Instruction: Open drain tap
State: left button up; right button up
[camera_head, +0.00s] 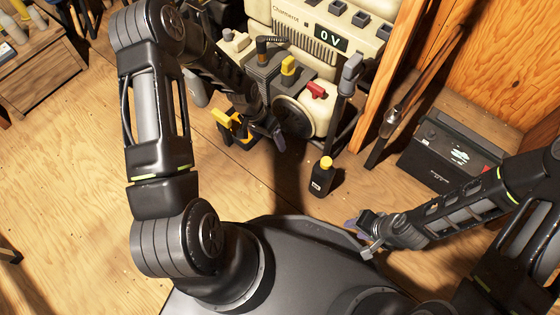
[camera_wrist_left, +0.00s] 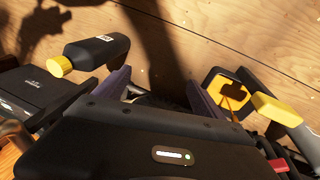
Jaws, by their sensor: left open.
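No part is clearly identifiable as the drain tap. My left gripper (camera_head: 272,134) is low in front of the generator, just right of that yellow-and-black part. In the left wrist view its two purple fingers stand apart (camera_wrist_left: 163,97) with nothing visibly gripped. My right gripper (camera_head: 363,238) is away at the lower right; its jaw opening is unclear.
A black bottle with a yellow cap (camera_head: 321,178) stands on the wooden floor right of my left gripper; it also shows in the left wrist view (camera_wrist_left: 97,51). A black battery-like box (camera_head: 450,150) is at the right.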

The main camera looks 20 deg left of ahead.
pick_arm(q)
jog(key=s+d+n, duration=0.1)
jog(key=s+d, duration=0.3)
jog(key=d, duration=0.2)
jog(key=shift+s+d+h+p, duration=0.25)
jog(key=shift+d+h+p, duration=0.1)
jog(key=shift+d+h, duration=0.05)
pick_arm(e)
jog(key=shift+s+r, duration=0.4)
jog(key=shift+r, duration=0.1)
pick_arm(q)
jog(key=s+d+r+n+p, duration=0.2)
jog(key=s+d+n, duration=0.1)
jog(key=s+d, duration=0.85)
jog(key=s+r+p, duration=0.2)
jog(key=r+p, duration=1.3)
jog(key=s+r+p, duration=0.2)
jog(key=r+p, duration=1.3)
jog(key=shift+r+h+p, duration=0.35)
jog(key=shift+r+h, duration=0.05)
pick_arm(e)
jog(key=s+a+r, duration=0.1)
jog(key=r, duration=1.5)
jog(key=s+r+g, duration=0.1)
jog(key=s+r, duration=0.1)
jog(key=r, duration=1.5)
jog(key=shift+a+n+y, duration=0.3)
jog(key=shift+a+n, duration=0.1)
pick_arm(q)
jog(key=shift+a, duration=0.15)
